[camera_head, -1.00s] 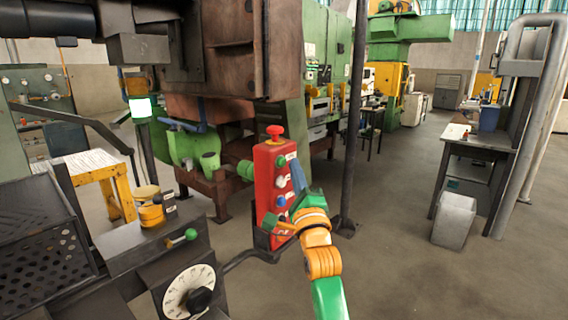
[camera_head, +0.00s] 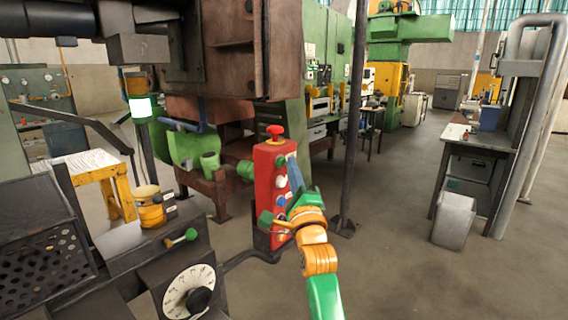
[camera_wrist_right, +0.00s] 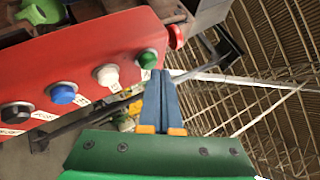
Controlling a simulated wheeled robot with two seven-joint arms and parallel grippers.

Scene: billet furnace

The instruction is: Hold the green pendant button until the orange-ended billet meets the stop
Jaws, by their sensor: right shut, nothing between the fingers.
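The red pendant box (camera_head: 265,190) stands upright in the middle of the head view, with a red mushroom knob on top. Its green button (camera_wrist_right: 148,58) is the one nearest that knob in the right wrist view, followed by white, blue and black buttons. My right gripper (camera_wrist_right: 162,74) is shut and empty, its blue fingers together. Its tips are right beside the green button; I cannot tell whether they touch or press it. In the head view the right gripper (camera_head: 292,157) reaches up the pendant's button face. I cannot make out an orange-ended billet or a stop. My left gripper is not in view.
A control desk with a dial (camera_head: 188,291) and a green-knobbed lever (camera_head: 182,238) stands at the lower left. The brown furnace housing (camera_head: 232,50) is behind the pendant. A dark post (camera_head: 352,120) rises to its right. Open floor lies at the right, before a workbench (camera_head: 480,145).

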